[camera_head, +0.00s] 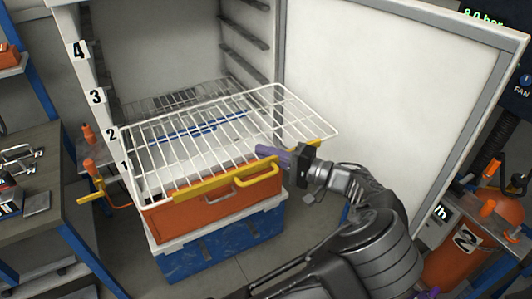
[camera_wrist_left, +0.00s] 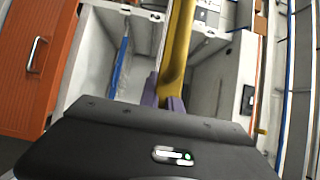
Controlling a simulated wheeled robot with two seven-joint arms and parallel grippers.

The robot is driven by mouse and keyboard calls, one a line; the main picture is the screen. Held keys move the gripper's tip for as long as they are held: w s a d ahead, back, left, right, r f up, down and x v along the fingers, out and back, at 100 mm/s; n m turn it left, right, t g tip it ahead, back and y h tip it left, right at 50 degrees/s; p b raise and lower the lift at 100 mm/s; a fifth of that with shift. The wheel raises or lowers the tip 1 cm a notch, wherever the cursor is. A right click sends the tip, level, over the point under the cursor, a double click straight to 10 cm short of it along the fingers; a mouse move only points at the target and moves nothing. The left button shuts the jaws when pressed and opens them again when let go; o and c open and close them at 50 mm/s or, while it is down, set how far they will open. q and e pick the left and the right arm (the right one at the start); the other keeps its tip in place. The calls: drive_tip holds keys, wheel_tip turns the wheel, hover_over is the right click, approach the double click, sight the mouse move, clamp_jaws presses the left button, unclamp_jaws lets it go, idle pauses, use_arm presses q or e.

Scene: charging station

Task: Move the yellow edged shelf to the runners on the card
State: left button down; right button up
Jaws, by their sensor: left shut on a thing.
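The white wire shelf (camera_head: 190,145) has a yellow front edge (camera_head: 225,182). It sits low in the open cabinet, askew, with its right front corner outside the opening. My left gripper (camera_head: 272,152) has purple fingers and is shut on the yellow edge near its right part. The yellow edge (camera_wrist_left: 178,50) runs between the purple fingers (camera_wrist_left: 165,98) in the left wrist view. Number labels 1 to 4 mark the cabinet's left side; runners (camera_head: 245,38) show on the inner right wall. My right gripper cannot be made out clearly.
An orange drawer (camera_head: 215,200) with a handle is below the shelf, above a blue crate (camera_head: 225,250). The open cabinet door (camera_head: 370,90) stands at the right. A workbench (camera_head: 35,190) is at the left. Orange valves (camera_head: 90,167) stick out beside the cabinet.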

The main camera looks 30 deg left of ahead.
use_arm(q)
drive_tip(key=shift+r, duration=0.15)
drive_tip(key=shift+r+p, duration=0.8)
drive_tip(key=shift+r, duration=0.35)
drive_tip(key=shift+d, duration=0.1)
